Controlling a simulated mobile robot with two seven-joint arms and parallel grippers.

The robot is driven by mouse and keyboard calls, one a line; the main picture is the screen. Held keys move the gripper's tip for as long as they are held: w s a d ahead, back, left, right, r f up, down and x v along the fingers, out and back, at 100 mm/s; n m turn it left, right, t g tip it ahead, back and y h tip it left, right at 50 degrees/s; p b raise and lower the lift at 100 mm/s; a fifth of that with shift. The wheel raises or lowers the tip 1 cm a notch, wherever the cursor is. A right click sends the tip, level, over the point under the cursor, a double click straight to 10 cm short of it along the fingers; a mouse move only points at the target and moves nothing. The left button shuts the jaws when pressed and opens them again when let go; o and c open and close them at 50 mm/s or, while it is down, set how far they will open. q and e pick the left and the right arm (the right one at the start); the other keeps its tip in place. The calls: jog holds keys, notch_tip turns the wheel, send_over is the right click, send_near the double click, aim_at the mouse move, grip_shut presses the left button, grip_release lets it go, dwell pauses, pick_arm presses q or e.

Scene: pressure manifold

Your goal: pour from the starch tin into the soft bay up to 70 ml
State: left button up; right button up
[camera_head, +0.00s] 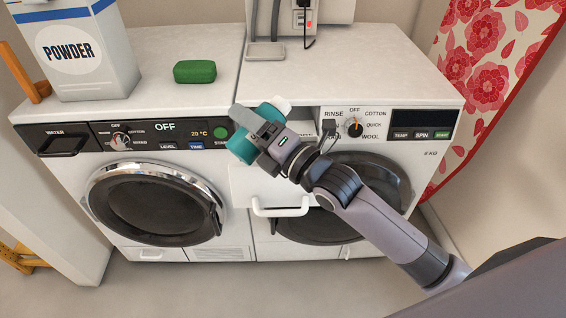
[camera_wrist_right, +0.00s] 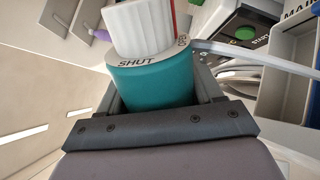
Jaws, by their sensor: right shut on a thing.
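My right gripper (camera_head: 262,140) is shut on a teal tin (camera_head: 240,147), taken to be the starch tin. In the right wrist view the tin (camera_wrist_right: 150,86) sits between the fingers, with a ridged white cap (camera_wrist_right: 138,25) and a ring reading "SHUT"; another word is partly cut off. No pouring stream shows. The tin is held by the pulled-out white drawer (camera_head: 272,186) of the right machine. In the wrist view, grey bay walls (camera_wrist_right: 288,62) and a partly cut "MAIN" label show at right. The soft bay and any fill level cannot be made out. My left gripper is out of view.
A powder box (camera_head: 75,50) and a green soap bar (camera_head: 195,71) stand on the left machine (camera_head: 150,205). A wall unit with a cable (camera_head: 305,20) is behind. The drawer handle (camera_head: 280,208) juts forward. A floral curtain (camera_head: 490,60) hangs at right.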

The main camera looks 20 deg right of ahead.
jog(key=shift+f+m+b, duration=0.15)
jog(key=shift+m+b, duration=0.15)
jog(key=shift+m, duration=0.2)
dwell(0.8)
